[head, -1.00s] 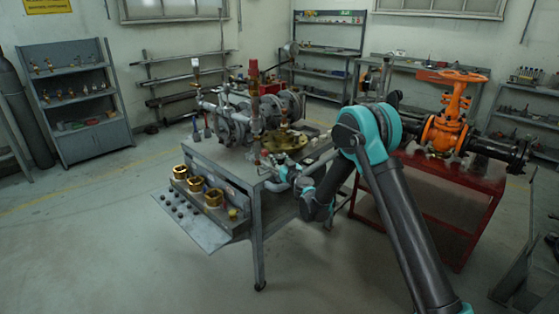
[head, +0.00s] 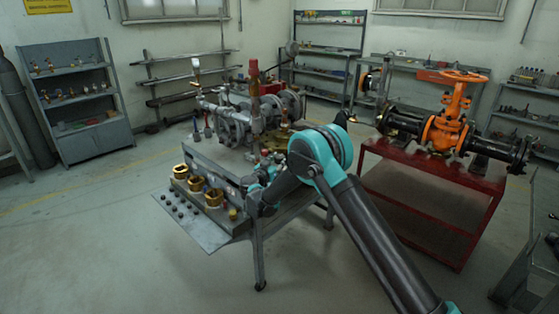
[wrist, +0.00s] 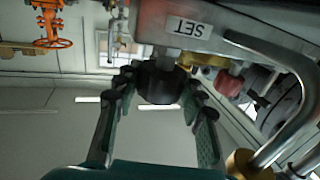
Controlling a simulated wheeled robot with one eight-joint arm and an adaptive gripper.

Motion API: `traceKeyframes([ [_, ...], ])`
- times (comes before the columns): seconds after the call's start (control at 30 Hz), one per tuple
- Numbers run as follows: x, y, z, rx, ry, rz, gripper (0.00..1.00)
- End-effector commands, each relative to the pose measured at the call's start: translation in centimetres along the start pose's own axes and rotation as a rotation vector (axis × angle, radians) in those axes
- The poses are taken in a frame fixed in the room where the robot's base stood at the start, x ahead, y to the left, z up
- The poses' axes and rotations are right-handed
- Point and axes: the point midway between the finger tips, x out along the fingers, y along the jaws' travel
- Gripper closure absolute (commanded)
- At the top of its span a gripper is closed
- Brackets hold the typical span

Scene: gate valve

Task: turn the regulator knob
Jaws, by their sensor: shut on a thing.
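The regulator knob (wrist: 158,82) is a dark, round knob. The knob's far face and the exact finger contacts are partly hidden. In the head view, my arm's own links hide the knob and my gripper beside the front of the grey bench (head: 258,207).
The bench carries grey pipework with a red-topped fitting (head: 254,78) and several brass fittings (head: 197,184) along its front. An orange gate valve (head: 446,128) stands on a red stand (head: 420,185) at right. A bent metal pipe (wrist: 295,75) runs close to my gripper. The foreground floor is clear.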

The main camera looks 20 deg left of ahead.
Motion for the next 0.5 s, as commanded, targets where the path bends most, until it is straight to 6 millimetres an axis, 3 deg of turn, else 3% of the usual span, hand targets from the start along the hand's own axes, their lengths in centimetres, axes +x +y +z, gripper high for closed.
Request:
traceKeyframes([
  [0.5,0.02,-0.02,0.03,0.001,-0.001,0.096,0.89],
])
